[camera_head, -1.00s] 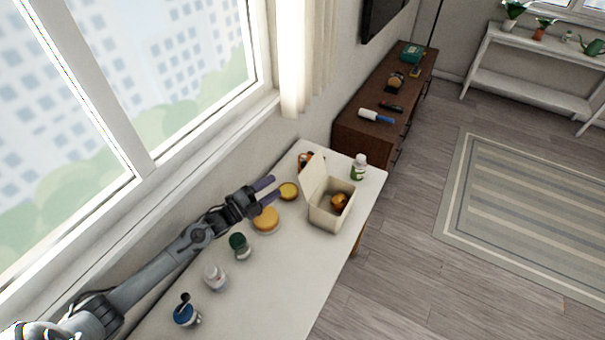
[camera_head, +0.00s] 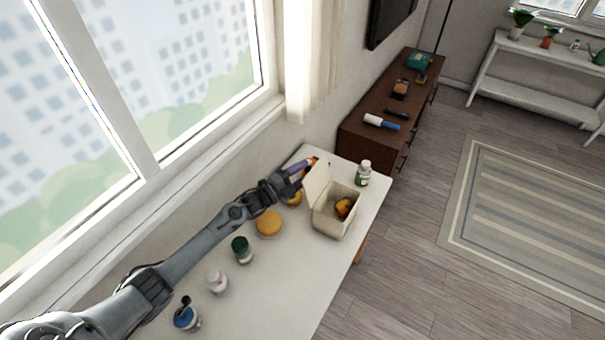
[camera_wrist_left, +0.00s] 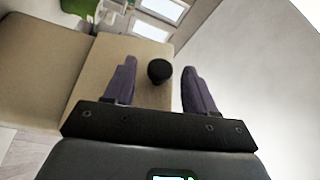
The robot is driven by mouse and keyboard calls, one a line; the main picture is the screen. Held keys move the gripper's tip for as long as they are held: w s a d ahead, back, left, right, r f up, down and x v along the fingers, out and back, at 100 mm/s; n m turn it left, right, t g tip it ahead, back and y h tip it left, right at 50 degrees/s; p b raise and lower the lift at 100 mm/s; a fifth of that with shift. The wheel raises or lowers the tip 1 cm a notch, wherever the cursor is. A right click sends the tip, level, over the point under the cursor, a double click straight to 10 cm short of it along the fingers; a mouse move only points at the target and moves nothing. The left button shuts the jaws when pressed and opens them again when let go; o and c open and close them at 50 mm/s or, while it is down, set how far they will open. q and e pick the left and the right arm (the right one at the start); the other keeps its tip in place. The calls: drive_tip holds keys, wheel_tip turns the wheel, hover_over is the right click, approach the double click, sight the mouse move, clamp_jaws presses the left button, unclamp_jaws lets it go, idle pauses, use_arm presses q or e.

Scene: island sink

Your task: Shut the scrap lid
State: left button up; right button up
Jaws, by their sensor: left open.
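The cream scrap box (camera_head: 334,222) stands at the far end of the white table. Its lid (camera_head: 317,184) is raised, standing up along the box's window side. An orange-brown item (camera_head: 344,207) lies inside. My left gripper (camera_head: 304,166) is open behind the lid, on the window side. In the left wrist view, tan panels of the box and lid (camera_wrist_left: 125,75) fill the left and middle. A dark round thing (camera_wrist_left: 159,71) shows between the open purple fingers; I cannot tell what it is. Contact with the lid cannot be made out. My right gripper is not in view.
A white-capped green bottle (camera_head: 363,173) stands beyond the box. An orange thing (camera_head: 314,161) is partly hidden by the fingers. Yellow discs (camera_head: 269,223), a green-lidded jar (camera_head: 241,249), a white jar (camera_head: 217,282) and a blue jar (camera_head: 186,316) line the table beside my arm.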

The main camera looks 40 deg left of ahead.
use_arm(q)
drive_tip(key=shift+w, duration=0.1)
drive_tip(key=shift+c, duration=0.3)
clamp_jaws()
drive_tip(key=shift+d+r, duration=0.1)
drive_tip(key=shift+r, duration=0.05)
